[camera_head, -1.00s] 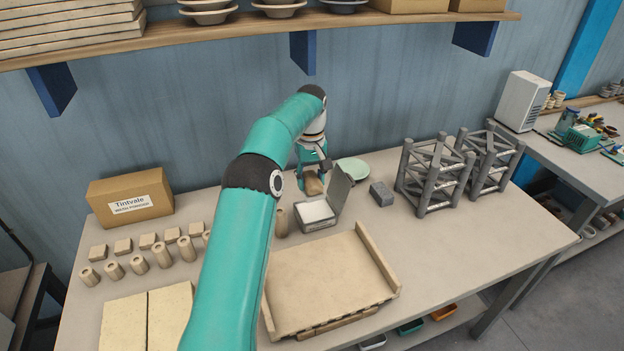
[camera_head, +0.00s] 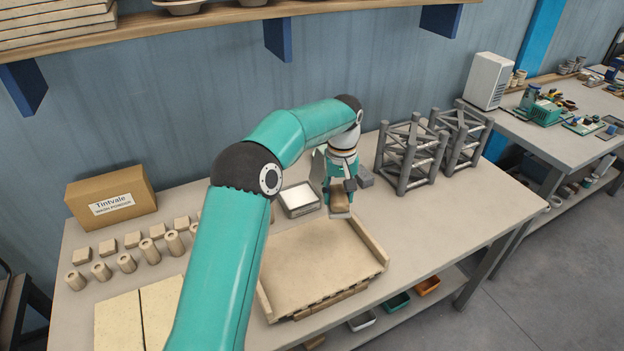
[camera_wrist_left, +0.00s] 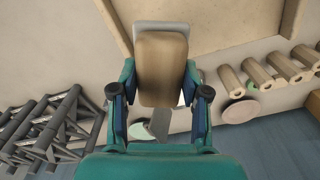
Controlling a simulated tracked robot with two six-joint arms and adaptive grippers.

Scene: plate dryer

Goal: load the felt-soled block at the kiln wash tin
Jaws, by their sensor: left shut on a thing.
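My left gripper (camera_head: 340,189) is shut on the felt-soled block (camera_head: 338,201), a tan block with a pale grey sole. In the left wrist view the block (camera_wrist_left: 162,70) sits between the fingers, its pale sole (camera_wrist_left: 160,27) facing away from the palm. I hold it near the back right corner of the tan walled board (camera_head: 310,270); I cannot tell whether it touches. The kiln wash tin (camera_head: 299,199), a grey open tin with white contents, stands just left of the gripper. Its raised lid is mostly hidden behind my gripper. My right gripper is not in view.
Grey lattice stands (camera_head: 412,155) are to the right. Tan cylinders (camera_head: 127,263), small blocks (camera_head: 108,247) and a Tintvale box (camera_head: 112,196) are at the left. The table's right front is clear.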

